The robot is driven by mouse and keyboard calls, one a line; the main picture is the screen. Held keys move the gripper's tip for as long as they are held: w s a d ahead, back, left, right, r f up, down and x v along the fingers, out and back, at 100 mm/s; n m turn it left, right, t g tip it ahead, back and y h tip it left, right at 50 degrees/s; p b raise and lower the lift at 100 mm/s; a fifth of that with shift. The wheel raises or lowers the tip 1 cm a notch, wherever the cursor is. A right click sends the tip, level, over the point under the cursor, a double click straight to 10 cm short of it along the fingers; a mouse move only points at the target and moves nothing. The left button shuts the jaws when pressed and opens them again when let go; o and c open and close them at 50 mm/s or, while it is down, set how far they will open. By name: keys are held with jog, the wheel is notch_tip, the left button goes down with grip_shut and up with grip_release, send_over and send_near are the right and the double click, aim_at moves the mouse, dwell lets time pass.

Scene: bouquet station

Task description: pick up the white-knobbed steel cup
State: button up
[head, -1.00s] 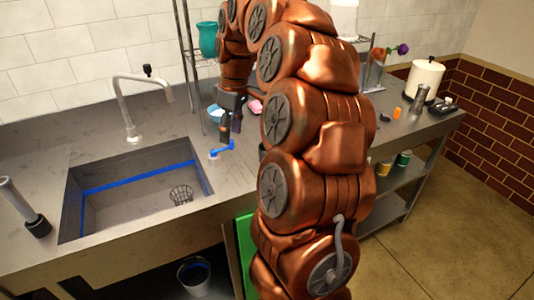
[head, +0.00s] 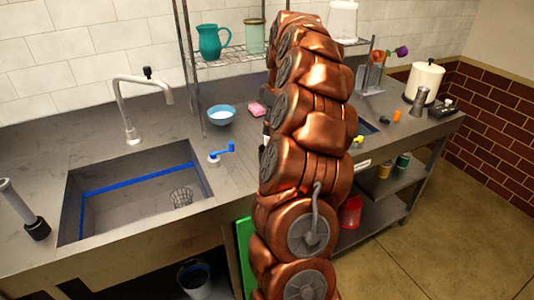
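I cannot make out a steel cup with a white knob for certain. A narrow-waisted grey metal vessel (head: 418,101) stands upright at the right end of the counter, and no white knob shows on it. My copper arm rises through the middle of the head view and covers part of the counter and shelf. My gripper is hidden behind the arm, so its fingers and anything in them do not show.
A sink (head: 130,200) with a faucet (head: 128,105) lies left. A blue crank-shaped piece (head: 222,150), a blue bowl (head: 221,115) and a pink block (head: 257,109) lie near my arm. A cream canister (head: 425,80) and an orange piece (head: 397,114) are right.

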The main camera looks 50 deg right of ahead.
jog(key=p, duration=0.2)
send_over(261, 148)
jog(key=s, duration=0.3)
jog(key=shift+w+d+f, duration=0.1)
jog(key=shift+w+f, duration=0.05)
jog(key=shift+f, duration=1.1)
jog(key=shift+w+d+f, duration=0.1)
jog(key=shift+f, duration=1.15)
jog(key=shift+c, duration=0.4)
grip_shut()
